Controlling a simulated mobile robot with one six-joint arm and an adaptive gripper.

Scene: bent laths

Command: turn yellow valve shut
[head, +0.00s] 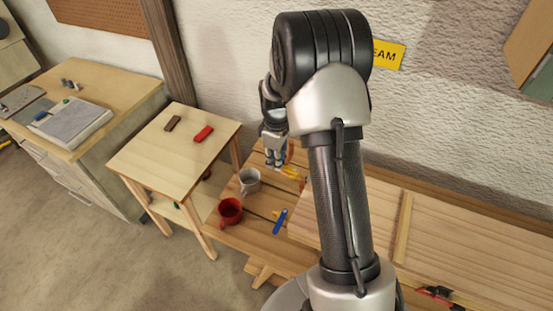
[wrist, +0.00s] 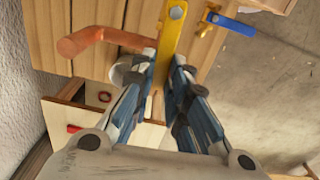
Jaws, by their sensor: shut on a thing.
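The yellow valve handle (wrist: 171,32) is a flat lever that runs down between my fingertips in the wrist view. In the head view its yellow (head: 290,172) shows just below and right of my gripper (head: 274,156). My gripper (wrist: 166,72) is shut on the lever, one finger on each side of it. A copper-coloured pipe (wrist: 90,40) lies left of the lever, close to the fingertips. The valve body under the lever is hard to make out, partly hidden by the fingers.
A blue-handled valve (head: 280,222) sits nearer on the plank bench, also in the wrist view (wrist: 233,26). A grey-white mug (head: 249,181) and a red mug (head: 230,212) stand left of it. A small table (head: 150,150) holds a brown and a red block. A wall is behind.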

